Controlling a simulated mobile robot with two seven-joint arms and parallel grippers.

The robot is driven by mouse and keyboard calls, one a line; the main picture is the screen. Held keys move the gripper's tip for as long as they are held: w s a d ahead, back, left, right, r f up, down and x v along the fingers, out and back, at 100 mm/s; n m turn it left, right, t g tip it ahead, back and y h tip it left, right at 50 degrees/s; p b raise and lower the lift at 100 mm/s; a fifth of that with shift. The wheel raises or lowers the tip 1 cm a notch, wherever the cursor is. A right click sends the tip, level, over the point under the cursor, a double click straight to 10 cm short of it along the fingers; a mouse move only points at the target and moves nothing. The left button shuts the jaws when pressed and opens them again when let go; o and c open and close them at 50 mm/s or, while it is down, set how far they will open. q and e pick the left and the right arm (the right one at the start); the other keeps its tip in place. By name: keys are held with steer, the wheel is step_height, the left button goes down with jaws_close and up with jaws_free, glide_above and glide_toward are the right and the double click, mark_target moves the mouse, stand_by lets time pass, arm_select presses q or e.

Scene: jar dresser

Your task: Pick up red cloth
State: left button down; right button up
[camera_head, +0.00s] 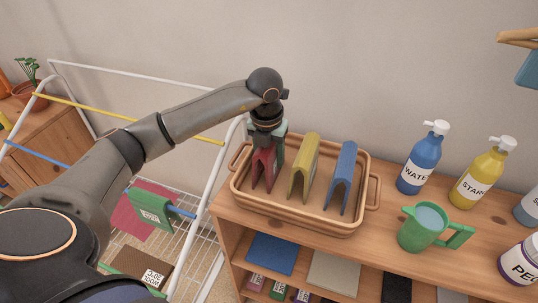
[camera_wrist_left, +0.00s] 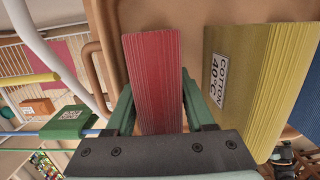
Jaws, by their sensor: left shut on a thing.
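The red cloth (camera_head: 264,168) stands folded over at the left end of a tan basket (camera_head: 300,222) on the dresser top. My left gripper (camera_head: 266,146) comes down on it from above and is shut on its upper part. In the left wrist view the red cloth (camera_wrist_left: 153,82) lies between the two green fingers of the left gripper (camera_wrist_left: 158,108). The cloth's lower edge is still within the basket's walls in the head view; whether it touches the basket floor I cannot tell. My right gripper is in neither view.
A yellow cloth (camera_head: 303,168) and a blue cloth (camera_head: 342,178) stand right of the red one in the basket. A green jug (camera_head: 419,231), a blue bottle (camera_head: 421,162) and a yellow bottle (camera_head: 482,175) stand further right. A white drying rack (camera_head: 205,190) is at left.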

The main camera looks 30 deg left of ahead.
arm_select(q)
steer(key=shift+r, duration=0.15)
steer(key=shift+r, duration=0.2)
step_height(320, 180, up, 2)
steer(key=shift+w+r+b, duration=0.1)
steer(key=shift+r+b, duration=0.15)
steer(key=shift+b, duration=0.25)
steer(key=s+a+r+b, duration=0.2)
steer(key=s+a+r, duration=0.5)
steer(key=s+r, duration=0.3)
steer(key=shift+s+a, duration=0.15)
steer(key=shift+s, duration=0.95)
steer(key=c, duration=0.8)
jaws_free()
steer(key=shift+f, duration=0.1)
steer(key=c, duration=0.5)
steer(key=shift+o, duration=0.2)
